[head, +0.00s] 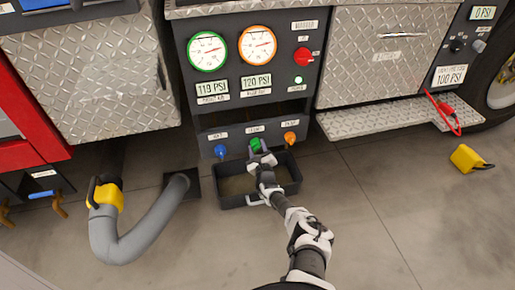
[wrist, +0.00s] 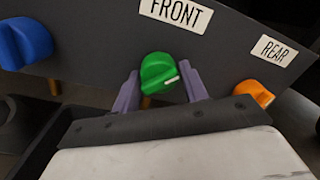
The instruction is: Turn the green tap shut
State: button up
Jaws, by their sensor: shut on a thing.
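The green tap (wrist: 158,72) sits on a dark panel between a blue tap (wrist: 27,42) and an orange tap (wrist: 255,93). In the head view my gripper (head: 262,160) reaches the panel's lower edge and partly covers the green tap (head: 255,144). A label reading FRONT (wrist: 177,12) is above it.
A black tray (head: 233,202) stands on the floor below the taps. A grey hose with a yellow end (head: 108,196) lies to the left. A diamond-plate step (head: 375,118) juts out at right. A yellow block (head: 467,158) lies on open floor at far right.

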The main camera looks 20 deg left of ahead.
jog(key=n, duration=0.5)
jog(key=shift+s+a+f+y, duration=0.15)
jog(key=shift+s+a+y, duration=0.05)
jog(key=shift+y, duration=0.1)
jog(key=n+p, duration=0.1)
jog(key=n, duration=0.3)
jog(key=shift+d+n+g, duration=0.1)
jog(key=shift+n+g, duration=0.3)
jog(key=shift+n, duration=0.1)
jog(key=o, duration=0.9)
jog(key=shift+f, duration=0.1)
jog(key=shift+c, duration=0.2)
jog(key=shift+w, duration=0.1)
jog(key=shift+d, duration=0.15)
jog(key=shift+s+d+r+p, duration=0.15)
jog(key=shift+s+r+p, duration=0.05)
jog(key=shift+p, duration=0.15)
jog(key=shift+f+p+v, duration=0.2)
jog(key=shift+p+v, duration=1.65)
jog(key=shift+v, duration=1.45)
jog(key=shift+f+p+v, duration=0.15)
jog(key=shift+p+v, duration=1.65)
jog(key=shift+v, duration=1.5)
